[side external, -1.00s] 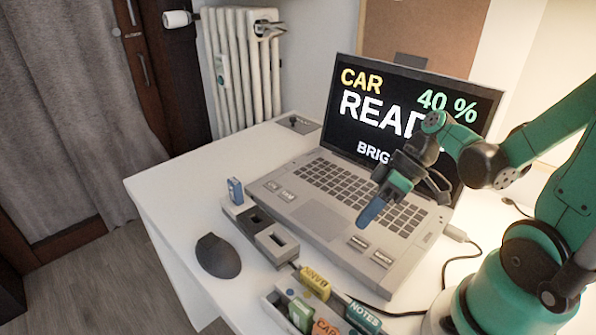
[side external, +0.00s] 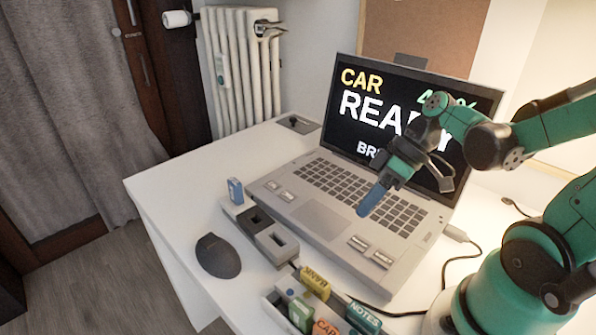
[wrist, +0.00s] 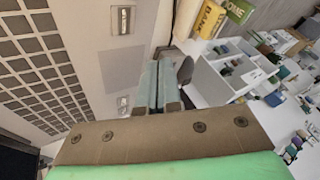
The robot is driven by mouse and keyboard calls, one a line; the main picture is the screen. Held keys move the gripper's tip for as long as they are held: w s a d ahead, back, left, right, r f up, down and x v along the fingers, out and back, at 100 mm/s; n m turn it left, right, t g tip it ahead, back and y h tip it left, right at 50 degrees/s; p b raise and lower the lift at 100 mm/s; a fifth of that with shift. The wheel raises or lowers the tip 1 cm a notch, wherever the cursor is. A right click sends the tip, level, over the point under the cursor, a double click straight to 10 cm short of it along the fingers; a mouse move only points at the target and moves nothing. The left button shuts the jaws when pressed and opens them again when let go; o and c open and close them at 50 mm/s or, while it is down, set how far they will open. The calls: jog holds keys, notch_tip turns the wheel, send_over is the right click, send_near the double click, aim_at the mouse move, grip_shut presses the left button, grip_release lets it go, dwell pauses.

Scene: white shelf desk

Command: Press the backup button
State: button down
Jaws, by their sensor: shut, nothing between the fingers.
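The laptop (side external: 318,228) stands open on the white desk, its screen reading "CAR READY". Two labelled buttons (side external: 369,250) sit at the front right of its palm rest, and two more (side external: 280,191) at the front left. Their labels are too small to read, so I cannot tell which is the backup button. My gripper (side external: 367,206) is shut and empty, with blue fingertips pointing down over the right part of the keyboard, apart from the front-right buttons. In the wrist view my gripper (wrist: 158,88) hides part of the laptop edge; a button (wrist: 123,19) shows beyond.
A grey slotted block (side external: 262,234) lies along the laptop's front edge, with a small blue stick (side external: 235,190) at its far end. A tray (side external: 277,306) of labelled sticks stands at the front. A cable runs right of the laptop.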

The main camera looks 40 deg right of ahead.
jog(key=shift+w+a+m+h, duration=0.3)
jog(key=shift+m+h, duration=0.2)
jog(key=shift+h, duration=0.2)
jog(key=w+a+r+m+t+h, duration=0.2)
jog(key=w+r+m+t+h, duration=0.1)
jog(key=w+r+t+h, duration=0.1)
jog(key=shift+r+h, duration=0.15)
jog(key=shift+h, duration=0.35)
jog(key=s+d+r+g, duration=0.2)
jog(key=s+r+g, duration=0.1)
jog(key=g, duration=0.4)
jog(key=shift+s+r, duration=0.25)
jog(key=shift+s, duration=0.45)
jog(key=shift+d, duration=0.1)
